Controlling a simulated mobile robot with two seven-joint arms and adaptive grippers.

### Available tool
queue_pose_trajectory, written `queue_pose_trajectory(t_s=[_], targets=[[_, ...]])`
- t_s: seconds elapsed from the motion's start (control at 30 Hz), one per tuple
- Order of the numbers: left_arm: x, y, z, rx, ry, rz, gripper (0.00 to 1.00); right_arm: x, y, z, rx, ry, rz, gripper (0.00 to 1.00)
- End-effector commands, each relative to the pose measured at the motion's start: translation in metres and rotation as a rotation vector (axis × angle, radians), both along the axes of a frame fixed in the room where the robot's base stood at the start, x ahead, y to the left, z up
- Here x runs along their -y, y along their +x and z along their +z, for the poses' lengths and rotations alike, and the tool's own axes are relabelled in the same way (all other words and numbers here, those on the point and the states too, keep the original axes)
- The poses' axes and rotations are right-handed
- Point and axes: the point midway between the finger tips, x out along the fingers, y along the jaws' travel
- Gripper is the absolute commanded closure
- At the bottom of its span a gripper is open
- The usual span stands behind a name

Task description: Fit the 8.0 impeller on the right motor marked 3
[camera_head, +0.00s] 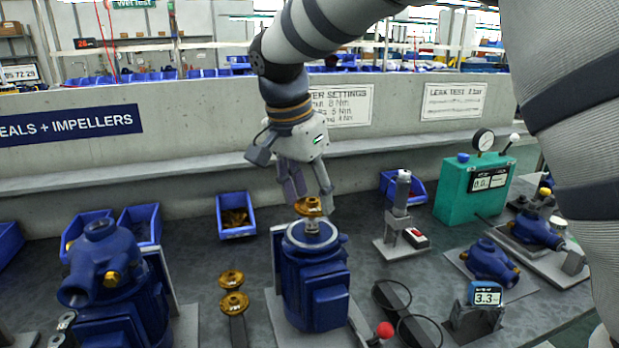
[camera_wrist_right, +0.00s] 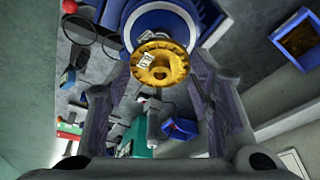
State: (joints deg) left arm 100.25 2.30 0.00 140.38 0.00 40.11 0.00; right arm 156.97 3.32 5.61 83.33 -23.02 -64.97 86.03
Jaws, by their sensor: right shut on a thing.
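A gold impeller (camera_head: 308,206) is over the upright blue motor (camera_head: 318,285) in the middle of the bench. My right gripper (camera_head: 307,198) comes down from above and is shut on the impeller. The wrist view shows the impeller (camera_wrist_right: 160,66) between the fingers, with a small white label I cannot read surely. The motor (camera_wrist_right: 190,22) lies just beyond it. A silver shaft stands in the motor's top ring, right below the impeller. I cannot tell whether the impeller is around the shaft or just above it. No mark 3 is readable on the motor. My left gripper is out of view.
Two gold impellers (camera_head: 232,290) sit left of the motor. A blue pump (camera_head: 112,275) stands at the left. A red-knobbed lever (camera_head: 384,330) and black rings (camera_head: 405,310) are right of the motor. Behind are blue bins (camera_head: 236,231), a small press (camera_head: 400,200) and a green tester (camera_head: 460,190).

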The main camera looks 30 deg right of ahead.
Motion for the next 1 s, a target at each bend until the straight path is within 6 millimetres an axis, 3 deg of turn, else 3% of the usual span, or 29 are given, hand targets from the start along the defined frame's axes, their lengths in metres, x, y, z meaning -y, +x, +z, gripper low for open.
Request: queue_pose_trajectory(t_s=[0.3, 1.0], targets=[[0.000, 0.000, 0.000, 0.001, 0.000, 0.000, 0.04, 0.000, 0.000, -0.015, 0.000, -0.001, 0.000, 0.79], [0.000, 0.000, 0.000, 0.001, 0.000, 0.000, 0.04, 0.000, 0.000, -0.015, 0.001, -0.001, -0.001, 0.79]])
